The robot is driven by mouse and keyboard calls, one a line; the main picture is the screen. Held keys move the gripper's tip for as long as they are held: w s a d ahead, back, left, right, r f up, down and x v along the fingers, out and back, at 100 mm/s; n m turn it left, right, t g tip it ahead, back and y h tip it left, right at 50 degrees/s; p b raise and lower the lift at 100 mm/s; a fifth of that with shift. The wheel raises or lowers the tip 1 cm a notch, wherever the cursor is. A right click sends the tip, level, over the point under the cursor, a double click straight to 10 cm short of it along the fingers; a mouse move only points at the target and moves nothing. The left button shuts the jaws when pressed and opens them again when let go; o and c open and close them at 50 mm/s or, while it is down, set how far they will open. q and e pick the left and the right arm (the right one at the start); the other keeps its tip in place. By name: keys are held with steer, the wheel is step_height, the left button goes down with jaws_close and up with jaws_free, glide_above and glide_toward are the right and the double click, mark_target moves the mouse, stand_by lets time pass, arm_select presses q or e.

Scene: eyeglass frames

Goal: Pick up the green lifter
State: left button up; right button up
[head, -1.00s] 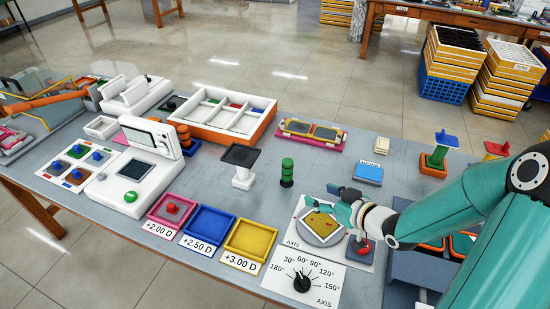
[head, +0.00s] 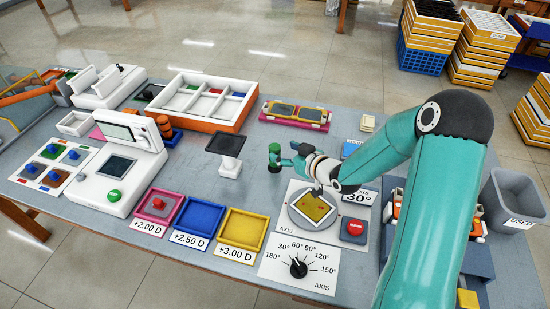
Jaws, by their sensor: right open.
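The green lifter (head: 274,156) is a short upright cylinder with a dark band, standing on the grey table behind the axis plate. My right gripper (head: 285,155) is open, reaching in from the right with its fingertips close to the lifter's right side. Whether the fingers touch it or stand around it cannot be told. My left gripper is not in view.
A white stand with a black top (head: 229,146) is left of the lifter. The axis plate with a yellow square (head: 314,207) and a red button (head: 355,227) lie in front. A pink tray with frames (head: 295,115) is behind. A grey bin (head: 515,205) is at the right.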

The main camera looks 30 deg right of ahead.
steer(key=shift+w+a+f, duration=0.15)
steer(key=shift+w+f, duration=0.05)
steer(key=shift+w, duration=0.3)
steer(key=p+x, duration=0.1)
steer(key=x, duration=0.3)
steer(key=shift+f+p, duration=0.1)
steer(key=shift+p, duration=0.2)
steer(key=shift+c, duration=0.2)
jaws_close()
steer(key=shift+w+r, duration=0.1)
steer(key=shift+r, duration=0.7)
step_height(320, 180, up, 9)
steer(key=shift+r, duration=0.15)
step_height(320, 180, up, 9)
steer(key=p, duration=0.2)
glide_above(274, 146)
steer(key=shift+r, duration=0.1)
